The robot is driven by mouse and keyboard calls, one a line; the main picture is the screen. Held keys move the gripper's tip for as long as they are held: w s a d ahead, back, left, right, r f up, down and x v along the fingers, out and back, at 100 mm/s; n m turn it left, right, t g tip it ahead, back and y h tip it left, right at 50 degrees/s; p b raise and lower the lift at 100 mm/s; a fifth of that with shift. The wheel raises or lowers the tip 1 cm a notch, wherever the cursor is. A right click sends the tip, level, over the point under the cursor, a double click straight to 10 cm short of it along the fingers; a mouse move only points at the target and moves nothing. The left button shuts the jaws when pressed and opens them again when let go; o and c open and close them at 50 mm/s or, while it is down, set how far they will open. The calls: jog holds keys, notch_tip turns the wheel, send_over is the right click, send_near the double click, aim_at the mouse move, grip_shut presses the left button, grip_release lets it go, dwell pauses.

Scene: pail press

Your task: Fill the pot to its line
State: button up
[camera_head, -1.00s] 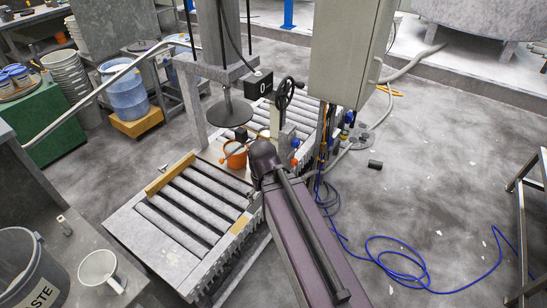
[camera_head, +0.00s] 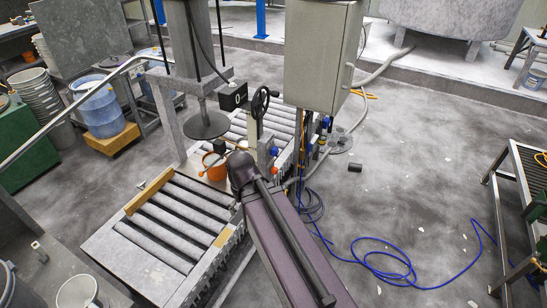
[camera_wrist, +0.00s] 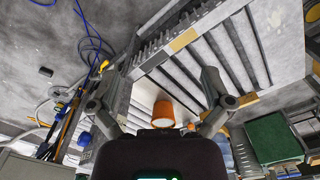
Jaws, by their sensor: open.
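An orange pot (camera_head: 215,168) stands on the roller conveyor (camera_head: 160,222), just below and beside the round grey press plate (camera_head: 205,124). In the wrist view the pot (camera_wrist: 163,112) shows between the two spread fingers of my gripper (camera_wrist: 159,74), with no finger seen touching it. My gripper is open and empty. In the head view my wrist is close to the right of the pot and hides the fingers. A black box (camera_head: 232,95) showing "0" and a black handwheel (camera_head: 262,102) are above the pot. The pot's line and its contents cannot be made out.
A grey cabinet (camera_head: 320,55) stands behind the conveyor. A blue drum (camera_head: 101,108) and stacked pails (camera_head: 58,82) are at the left. A blue hose (camera_head: 400,280) lies on the floor at the right, near a metal rack (camera_head: 510,200). The floor between is mostly clear.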

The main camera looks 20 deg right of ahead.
dwell(0.4)
jog(key=shift+c, duration=1.2)
jog(key=w+d+f+n+t+y+b, duration=0.2)
jog(key=w+d+f+y+b, duration=0.2)
jog(key=w+b, duration=0.25)
jog(key=w+d+f+n+t+y+b, duration=0.3)
jog(key=w+d+f+y+b, duration=0.1)
jog(key=w+b, duration=0.25)
jog(key=w+d+n+t+y+b, duration=0.1)
jog(key=w+d+t+b, duration=0.1)
jog(key=d, duration=0.4)
jog(key=w+d+r+t+y+b, duration=0.1)
jog(key=w+d+t+b, duration=0.1)
jog(key=d+t+b, duration=0.2)
jog(key=w+d+r+n+t+y+b, duration=0.1)
jog(key=d+t+b, duration=0.2)
jog(key=d, duration=0.7)
jog(key=shift+w+d+n+b, duration=0.3)
jog(key=shift+w+b, duration=0.1)
jog(key=shift+b, duration=0.85)
jog(key=shift+w+a, duration=0.15)
jog(key=shift+a, duration=0.05)
